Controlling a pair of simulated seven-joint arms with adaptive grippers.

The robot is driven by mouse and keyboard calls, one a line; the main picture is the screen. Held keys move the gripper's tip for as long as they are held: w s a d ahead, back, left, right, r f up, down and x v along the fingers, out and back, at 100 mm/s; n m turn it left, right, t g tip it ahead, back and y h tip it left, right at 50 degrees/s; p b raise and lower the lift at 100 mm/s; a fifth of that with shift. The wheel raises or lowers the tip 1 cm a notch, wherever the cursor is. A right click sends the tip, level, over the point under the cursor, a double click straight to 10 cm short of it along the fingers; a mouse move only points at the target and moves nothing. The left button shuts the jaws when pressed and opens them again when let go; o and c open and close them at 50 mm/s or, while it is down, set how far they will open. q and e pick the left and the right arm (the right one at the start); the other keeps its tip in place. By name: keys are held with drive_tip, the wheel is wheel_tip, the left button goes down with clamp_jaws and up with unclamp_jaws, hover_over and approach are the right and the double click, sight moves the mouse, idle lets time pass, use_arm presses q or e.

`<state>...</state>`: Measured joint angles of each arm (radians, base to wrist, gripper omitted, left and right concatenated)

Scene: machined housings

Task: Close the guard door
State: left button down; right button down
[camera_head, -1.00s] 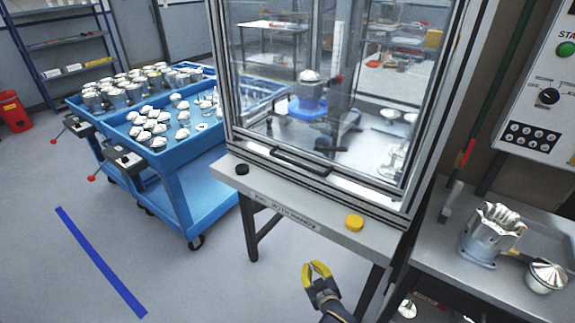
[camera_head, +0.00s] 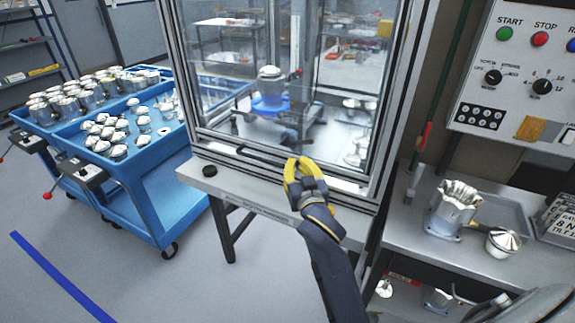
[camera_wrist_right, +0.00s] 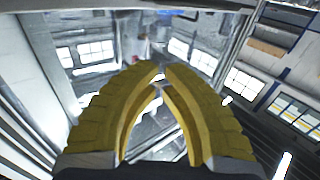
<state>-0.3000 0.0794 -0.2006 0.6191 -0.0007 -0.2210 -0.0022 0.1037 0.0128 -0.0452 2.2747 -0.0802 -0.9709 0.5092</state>
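The guard door (camera_head: 225,100) is a clear panel in a metal frame on the front of the machine enclosure. A dark bar handle (camera_head: 262,157) runs along its lower edge. I cannot tell whether the door is fully closed. My right gripper (camera_head: 303,164) has yellow fingers and appears in front of the door's lower edge, at the right end of the handle; contact is unclear. In the right wrist view its fingertips (camera_wrist_right: 162,70) nearly meet, with nothing between them and glass beyond. My left gripper is not in view.
A black button (camera_head: 209,170) sits on the ledge (camera_head: 250,197) below the door. A blue cart (camera_head: 150,185) with metal parts stands at left. At right are a control panel (camera_head: 520,75) and a bench (camera_head: 420,235) with a metal housing (camera_head: 455,207). Inside the enclosure is a blue fixture (camera_head: 270,103).

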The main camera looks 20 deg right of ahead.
hover_over(291, 155)
drive_tip(key=a+v, duration=0.1)
drive_tip(key=v, duration=0.3)
drive_tip(key=shift+w+d, duration=0.1)
drive_tip(key=shift+w, duration=0.1)
drive_tip(key=shift+s+f, duration=0.25)
drive_tip(key=shift+f, duration=0.3)
drive_tip(key=shift+s+f, duration=0.25)
drive_tip(key=shift+f, duration=0.3)
drive_tip(key=shift+s+f, duration=0.25)
drive_tip(key=shift+f, duration=0.6)
